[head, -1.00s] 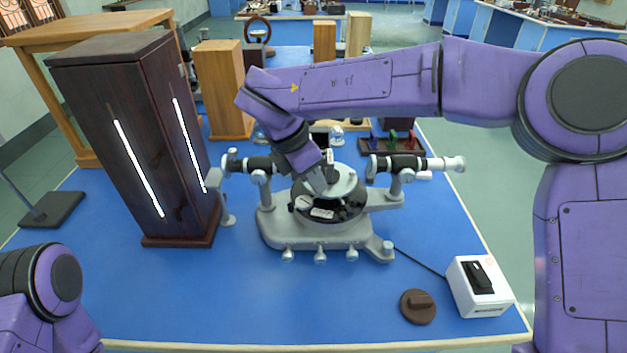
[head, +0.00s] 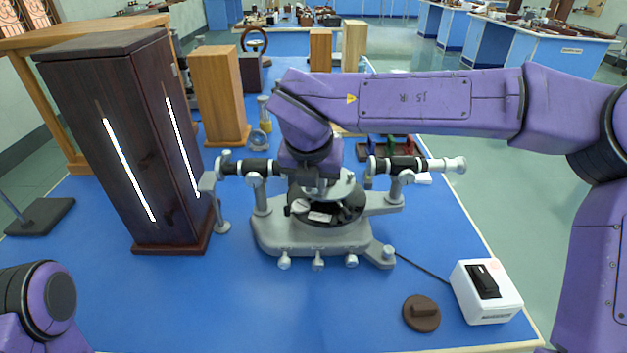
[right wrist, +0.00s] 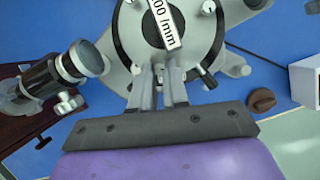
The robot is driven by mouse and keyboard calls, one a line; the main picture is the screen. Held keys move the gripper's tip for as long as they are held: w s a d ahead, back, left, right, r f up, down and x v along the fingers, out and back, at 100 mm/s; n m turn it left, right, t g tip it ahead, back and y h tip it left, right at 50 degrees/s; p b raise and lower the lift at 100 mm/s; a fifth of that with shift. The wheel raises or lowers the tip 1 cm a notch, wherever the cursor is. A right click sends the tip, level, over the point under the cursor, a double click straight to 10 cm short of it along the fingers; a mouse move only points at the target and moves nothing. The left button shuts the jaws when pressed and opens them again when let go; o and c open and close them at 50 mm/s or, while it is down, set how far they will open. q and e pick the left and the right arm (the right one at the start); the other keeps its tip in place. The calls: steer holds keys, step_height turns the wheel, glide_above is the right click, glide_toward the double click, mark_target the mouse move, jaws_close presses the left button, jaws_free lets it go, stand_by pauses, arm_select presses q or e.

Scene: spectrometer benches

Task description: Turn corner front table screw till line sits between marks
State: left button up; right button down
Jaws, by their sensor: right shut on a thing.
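The grey spectrometer (head: 318,237) stands in the middle of the blue bench. Its round prism table (head: 343,187) sits above a black disc, and in the right wrist view the table (right wrist: 127,42) carries a plate labelled "00 /mm", its first digit cut off. My right gripper (right wrist: 168,70) is at the near rim of the table, shut on a small table screw that its fingers mostly hide. In the head view the gripper (head: 320,190) points down over the table. I cannot make out the line or marks. My left gripper is out of view.
A dark wooden cabinet (head: 150,150) with glowing slits stands close on the left. Telescope tubes extend at left (head: 245,167) and right (head: 415,165). A white switch box (head: 487,293) and a brown disc (head: 421,313) lie front right. The front middle bench is clear.

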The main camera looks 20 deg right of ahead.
steer(key=shift+d+n+y, duration=0.1)
steer(key=shift+n+y, duration=0.2)
steer(key=shift+n, duration=0.5)
steer(key=c, duration=1.1)
jaws_free()
steer(key=v, duration=1)
steer(key=shift+s+r, duration=0.25)
